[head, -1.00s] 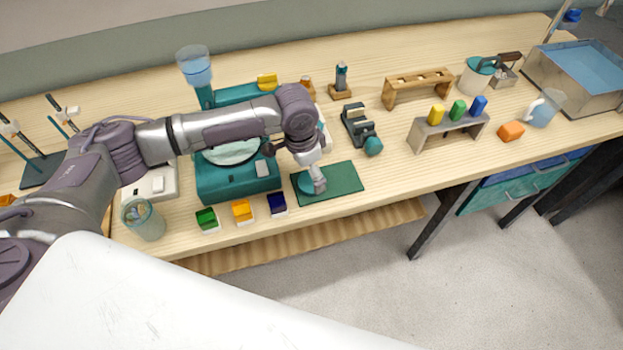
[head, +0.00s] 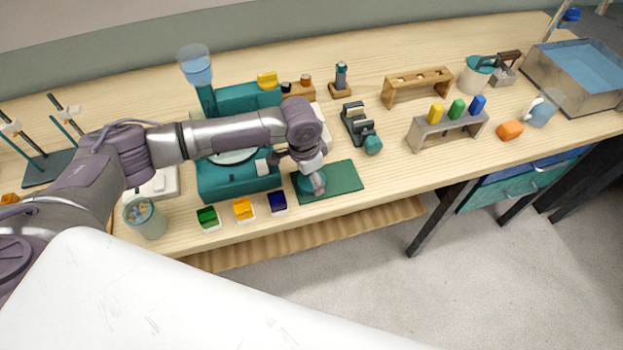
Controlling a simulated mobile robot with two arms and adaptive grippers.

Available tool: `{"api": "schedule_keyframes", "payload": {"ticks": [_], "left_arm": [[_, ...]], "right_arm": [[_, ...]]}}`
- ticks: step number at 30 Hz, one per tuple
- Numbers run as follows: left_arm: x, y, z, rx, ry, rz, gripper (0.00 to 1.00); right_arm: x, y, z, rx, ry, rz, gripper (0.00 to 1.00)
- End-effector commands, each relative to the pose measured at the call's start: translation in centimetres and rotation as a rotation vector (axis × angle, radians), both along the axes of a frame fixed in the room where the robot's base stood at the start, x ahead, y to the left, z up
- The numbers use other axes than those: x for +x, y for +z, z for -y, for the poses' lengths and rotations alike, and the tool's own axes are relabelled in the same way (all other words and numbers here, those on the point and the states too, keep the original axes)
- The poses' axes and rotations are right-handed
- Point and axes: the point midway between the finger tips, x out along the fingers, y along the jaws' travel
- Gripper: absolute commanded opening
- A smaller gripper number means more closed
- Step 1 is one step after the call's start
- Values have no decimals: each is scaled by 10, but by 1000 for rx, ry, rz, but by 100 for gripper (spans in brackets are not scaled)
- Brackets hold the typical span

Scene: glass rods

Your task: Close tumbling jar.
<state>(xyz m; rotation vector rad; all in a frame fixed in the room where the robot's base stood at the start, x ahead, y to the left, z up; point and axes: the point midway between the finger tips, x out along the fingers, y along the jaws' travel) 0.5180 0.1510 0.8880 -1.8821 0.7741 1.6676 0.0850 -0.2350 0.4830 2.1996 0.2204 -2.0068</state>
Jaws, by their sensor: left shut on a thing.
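My left gripper (head: 318,187) reaches down over the green mat (head: 345,183) at the front middle of the bench. It is shut on a round teal piece (head: 305,186) that looks like a lid, partly hidden by the fingers. I cannot tell whether the piece still touches the mat. An open glass jar (head: 147,220) with small pieces inside stands upright at the front left of the bench, well apart from the gripper; it looks like the tumbling jar. My right gripper is out of view.
A teal machine (head: 235,182) stands left of the mat, partly behind my arm. Green (head: 207,218), yellow (head: 243,210) and dark blue (head: 277,203) blocks line the front edge between jar and mat. A small black-and-teal device (head: 360,128) stands behind the mat.

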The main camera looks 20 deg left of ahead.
Motion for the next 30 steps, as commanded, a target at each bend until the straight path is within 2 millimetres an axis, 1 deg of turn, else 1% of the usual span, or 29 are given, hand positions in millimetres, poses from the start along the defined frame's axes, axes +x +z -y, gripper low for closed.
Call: {"api": "schedule_keyframes", "payload": {"ticks": [6, 10, 14, 17, 24, 30], "left_arm": [[0, 0, 0, 0, 0, 0, 61], [0, 6, 0, -1, 0, 1, 61], [1, 20, 0, -3, 0, 3, 61], [1, 38, 0, -2, -1, 5, 61], [5, 70, 55, -5, -5, 5, 61], [8, 94, 93, -3, -3, 2, 61]], "right_arm": [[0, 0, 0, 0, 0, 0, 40], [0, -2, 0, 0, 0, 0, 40], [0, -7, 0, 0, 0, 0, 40], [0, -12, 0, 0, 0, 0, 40], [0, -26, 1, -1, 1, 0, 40], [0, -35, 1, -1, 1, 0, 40]]}}
